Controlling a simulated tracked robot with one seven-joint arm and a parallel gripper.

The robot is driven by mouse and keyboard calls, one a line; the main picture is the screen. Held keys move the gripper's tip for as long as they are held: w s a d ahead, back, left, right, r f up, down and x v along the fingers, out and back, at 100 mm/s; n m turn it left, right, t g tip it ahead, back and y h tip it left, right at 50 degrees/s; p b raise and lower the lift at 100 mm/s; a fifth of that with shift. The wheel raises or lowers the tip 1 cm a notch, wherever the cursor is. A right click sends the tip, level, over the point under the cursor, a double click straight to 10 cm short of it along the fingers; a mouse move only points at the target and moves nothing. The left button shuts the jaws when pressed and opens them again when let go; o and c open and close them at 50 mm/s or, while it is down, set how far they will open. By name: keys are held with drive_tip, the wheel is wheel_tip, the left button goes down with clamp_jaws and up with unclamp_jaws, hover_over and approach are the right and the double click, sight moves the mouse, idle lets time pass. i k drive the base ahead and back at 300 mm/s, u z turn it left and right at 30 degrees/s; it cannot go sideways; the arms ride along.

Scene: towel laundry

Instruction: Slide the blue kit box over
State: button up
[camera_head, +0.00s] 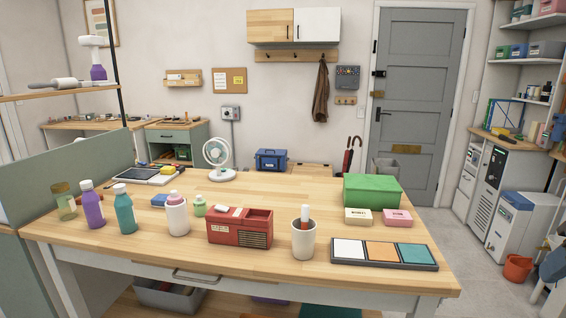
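A blue box with a handle on top (271,160) is at the back centre, just right of the fan. It looks like the kit box. It sits at or just beyond the far edge of the wooden table (275,185); I cannot tell whether it rests on this table or on a lower surface behind it. Its lower edge is close to the table's back edge line. My gripper is not in view.
A white fan (217,153) stands left of the blue box, and a green box (371,190) lies to the front right. A red box (239,227), a white cup (303,241) and several bottles stand nearer. The table's middle is clear.

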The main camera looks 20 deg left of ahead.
sight(275, 164)
drive_tip(key=z, duration=0.8)
drive_tip(key=i, duration=3.5)
drive_tip(key=u, duration=1.95)
